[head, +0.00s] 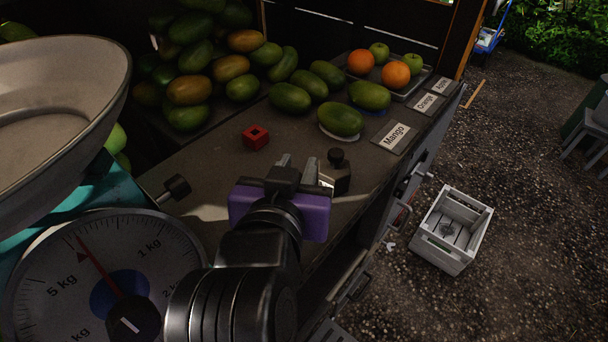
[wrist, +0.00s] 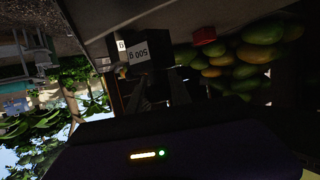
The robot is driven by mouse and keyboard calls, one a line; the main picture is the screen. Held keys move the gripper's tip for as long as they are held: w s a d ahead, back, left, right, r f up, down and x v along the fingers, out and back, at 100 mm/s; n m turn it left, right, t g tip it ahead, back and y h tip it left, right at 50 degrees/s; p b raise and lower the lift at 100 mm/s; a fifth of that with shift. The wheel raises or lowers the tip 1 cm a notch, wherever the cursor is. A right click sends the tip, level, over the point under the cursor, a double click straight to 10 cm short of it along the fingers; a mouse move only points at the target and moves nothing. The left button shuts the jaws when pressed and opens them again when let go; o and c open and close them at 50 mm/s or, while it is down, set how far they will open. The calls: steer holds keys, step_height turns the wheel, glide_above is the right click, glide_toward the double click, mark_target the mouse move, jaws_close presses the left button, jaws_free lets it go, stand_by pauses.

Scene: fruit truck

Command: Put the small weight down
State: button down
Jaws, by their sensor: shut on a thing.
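The small weight (head: 341,178) is a dark block with a round knob on top, beside the tips of my gripper (head: 298,168) in the head view. In the wrist view, which is turned over, the weight (wrist: 145,52) shows a white "500 g" marking, and my gripper's fingers (wrist: 160,90) reach up to it. My gripper is shut on the weight. The weight is upright, close to the grey counter (head: 220,180). I cannot tell whether its base touches the counter.
A red cube (head: 256,137) lies behind my gripper. A scale (head: 110,270) with a large pan (head: 60,85) stands at left. Mangoes (head: 290,97) and a tray of oranges (head: 396,74) fill the back. A white crate (head: 452,230) is on the ground. Counter around the red cube is clear.

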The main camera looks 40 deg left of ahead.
steer(key=shift+f, duration=1.85)
steer(key=c, duration=1.2)
jaws_free()
steer(key=shift+f, duration=0.15)
steer(key=shift+r, duration=0.2)
steer(key=b+v, duration=0.1)
steer(key=v, duration=1.1)
steer(key=shift+f, duration=0.1)
